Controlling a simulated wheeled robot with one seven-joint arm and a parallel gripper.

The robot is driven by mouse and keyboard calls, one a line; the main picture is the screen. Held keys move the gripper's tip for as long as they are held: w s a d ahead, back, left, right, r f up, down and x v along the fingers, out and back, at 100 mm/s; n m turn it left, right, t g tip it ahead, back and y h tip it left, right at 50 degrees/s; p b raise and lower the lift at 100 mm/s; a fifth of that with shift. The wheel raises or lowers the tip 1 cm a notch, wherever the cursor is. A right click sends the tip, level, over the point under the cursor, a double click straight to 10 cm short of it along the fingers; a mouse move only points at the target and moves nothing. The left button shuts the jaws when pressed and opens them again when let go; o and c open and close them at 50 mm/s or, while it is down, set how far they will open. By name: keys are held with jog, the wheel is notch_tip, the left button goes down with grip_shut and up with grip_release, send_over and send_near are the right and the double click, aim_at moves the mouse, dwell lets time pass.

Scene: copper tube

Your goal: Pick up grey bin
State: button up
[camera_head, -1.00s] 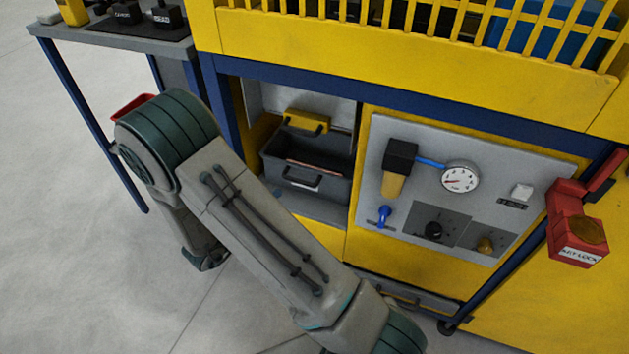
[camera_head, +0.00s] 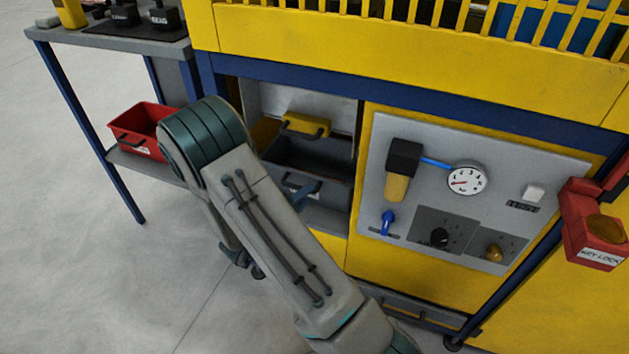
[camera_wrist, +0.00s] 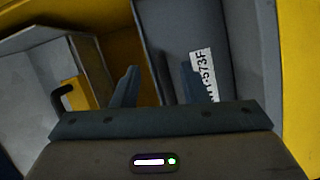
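The grey bin (camera_head: 322,157) sits in the lower left compartment of the yellow machine, its dark handle facing out. My forearm covers its lower left part. In the wrist view the bin's grey front (camera_wrist: 237,50) carries a white label (camera_wrist: 203,75), partly behind one finger. My gripper (camera_wrist: 160,86) is open, its two dark blue fingers apart with nothing held between them. The fingers are close to the bin's front and rim; I cannot tell whether they touch. In the head view my forearm hides most of the gripper.
A yellow lid or flap handle (camera_head: 305,125) is above the bin, and it also shows in the wrist view (camera_wrist: 76,92). A gauge panel (camera_head: 400,225) is on the right. A red bin (camera_head: 140,128) rests on a shelf at left. A red key lock box (camera_head: 597,235) sticks out at far right.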

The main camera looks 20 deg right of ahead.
jog(key=x, duration=0.3)
jog(key=shift+d+f+b, duration=0.15)
jog(key=shift+d+b, duration=0.05)
jog(key=shift+b, duration=0.2)
jog(key=shift+c, duration=0.3)
grip_shut()
jog(key=shift+w, duration=0.1)
dwell(0.7)
